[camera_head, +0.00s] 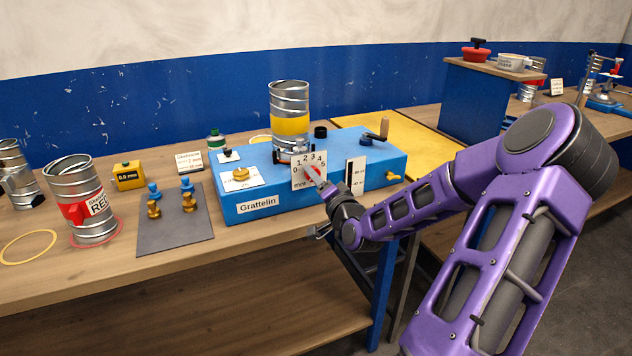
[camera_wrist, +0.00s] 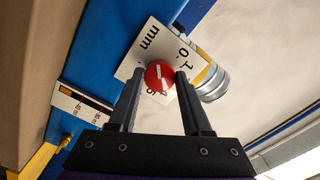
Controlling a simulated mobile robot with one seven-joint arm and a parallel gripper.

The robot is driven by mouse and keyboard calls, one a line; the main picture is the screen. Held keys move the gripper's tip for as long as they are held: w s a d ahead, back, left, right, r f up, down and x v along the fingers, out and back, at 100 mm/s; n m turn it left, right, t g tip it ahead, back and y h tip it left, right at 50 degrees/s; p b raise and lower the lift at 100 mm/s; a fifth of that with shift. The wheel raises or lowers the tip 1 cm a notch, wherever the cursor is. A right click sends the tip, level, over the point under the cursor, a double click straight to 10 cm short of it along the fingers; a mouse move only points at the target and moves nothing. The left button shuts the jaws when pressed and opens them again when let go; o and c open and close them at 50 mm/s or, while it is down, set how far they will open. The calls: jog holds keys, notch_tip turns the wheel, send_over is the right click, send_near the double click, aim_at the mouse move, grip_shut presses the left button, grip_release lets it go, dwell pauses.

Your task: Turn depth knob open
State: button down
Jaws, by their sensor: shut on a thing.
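The depth knob is a red round knob (camera_wrist: 159,76) with a white pointer line, on a white dial plate (camera_head: 300,184) marked 0 to 5 and mm. The plate is on the front of the blue Grattelin machine (camera_head: 258,208). In the wrist view, my gripper (camera_wrist: 158,78) has one finger on each side of the knob and is shut on it. In the head view the knob (camera_head: 313,173) shows as a bit of red, and my gripper (camera_head: 322,186) partly covers it. The exact number the pointer marks is hard to read.
A silver duct with a yellow band (camera_head: 290,122) stands on the machine. To the left are a grey mat (camera_head: 172,236) with brass and blue pieces, and a red-labelled duct (camera_head: 85,205). A crank handle (camera_head: 384,127) rises at the machine's right. A blue cabinet (camera_head: 482,100) stands further right.

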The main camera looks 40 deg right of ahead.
jog(key=n+b, duration=0.6)
jog(key=n, duration=0.4)
jog(key=shift+r+n, duration=0.15)
jog(key=shift+n, duration=0.45)
jog(key=shift+c, duration=1.7)
grip_release()
